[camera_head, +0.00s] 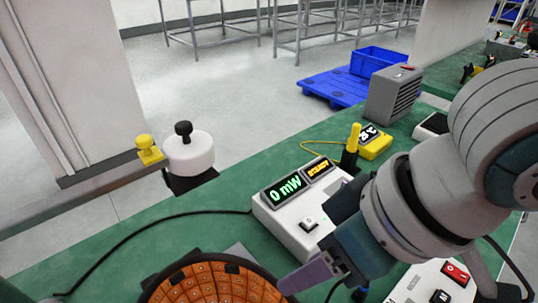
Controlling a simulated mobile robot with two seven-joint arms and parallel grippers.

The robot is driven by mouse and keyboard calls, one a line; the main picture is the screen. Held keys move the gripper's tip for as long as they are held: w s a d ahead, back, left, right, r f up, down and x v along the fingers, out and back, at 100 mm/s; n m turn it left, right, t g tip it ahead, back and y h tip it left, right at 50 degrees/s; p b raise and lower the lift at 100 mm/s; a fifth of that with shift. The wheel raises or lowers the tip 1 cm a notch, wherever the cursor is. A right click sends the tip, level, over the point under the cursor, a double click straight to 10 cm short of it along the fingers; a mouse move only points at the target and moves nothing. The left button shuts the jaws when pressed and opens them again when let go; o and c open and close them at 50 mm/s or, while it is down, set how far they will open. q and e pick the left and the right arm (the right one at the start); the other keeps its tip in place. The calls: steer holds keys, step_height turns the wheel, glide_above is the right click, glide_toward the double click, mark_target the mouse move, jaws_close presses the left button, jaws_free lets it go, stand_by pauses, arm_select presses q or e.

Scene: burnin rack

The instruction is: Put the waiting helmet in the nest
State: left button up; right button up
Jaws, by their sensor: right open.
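An orange, grid-lined round shape with a dark rim (215,282) shows at the bottom edge, cut off by the frame. It looks like a helmet's inside or a lined nest; I cannot tell which. No other helmet shows clearly. My right gripper (312,274) is open, just right of this round shape, with its arm coming in from the right. One pale purple finger shows well; whether it touches the rim cannot be told. My left gripper is not in view.
A white meter reading "0 mW" (268,217) stands on the green bench (140,234). Behind it are a yellow device (376,147) and a grey finned box (393,95). A white cylinder with a black knob (189,152) stands left. A white switch box (418,286) is lower right.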

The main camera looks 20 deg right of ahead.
step_height(320, 180, up, 4)
steer(key=s+a+t, duration=0.1)
steer(key=s+a, duration=0.2)
steer(key=s+d+f+m+g+h, duration=0.1)
steer(key=s+d+f+h, duration=0.1)
steer(key=s+d, duration=0.4)
steer(key=d+h, duration=0.1)
steer(key=d, duration=0.3)
steer(key=shift+s+f+m, duration=0.3)
steer(key=shift+s+f, duration=0.1)
steer(key=shift+r+p, duration=0.15)
steer(key=shift+p, duration=0.15)
step_height(320, 180, up, 41)
steer(key=p, duration=4.1)
steer(key=shift+a, duration=0.1)
